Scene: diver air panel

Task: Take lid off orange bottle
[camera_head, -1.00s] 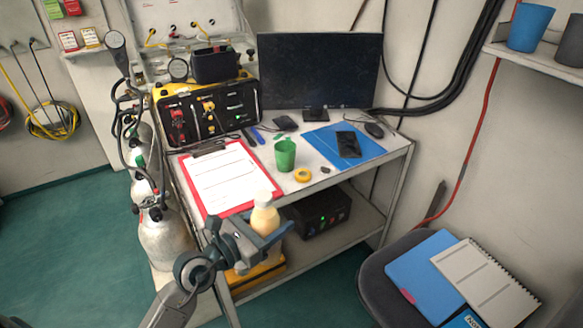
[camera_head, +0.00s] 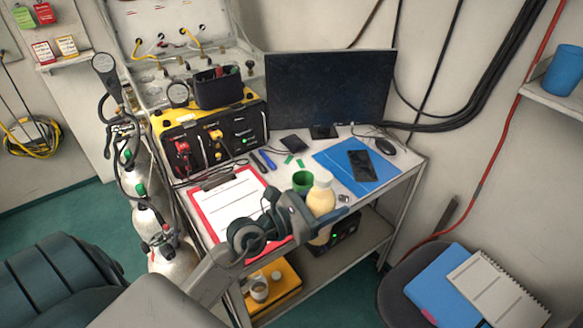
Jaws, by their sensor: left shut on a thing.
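A pale orange bottle (camera_head: 320,201) with a white lid (camera_head: 323,178) is in front of the desk's near edge. The lid is on the bottle, which stands about upright. My left gripper (camera_head: 317,215) is shut on the bottle's body, below the lid, and holds it in the air. The fingers hide part of the body. My right gripper is not in view.
A green cup (camera_head: 303,181) is right behind the bottle on the desk. A red clipboard (camera_head: 203,199) lies to the left, and a blue folder (camera_head: 335,157) with a dark phone behind right. A monitor (camera_head: 328,88) stands behind. A chair with papers (camera_head: 497,283) is at right.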

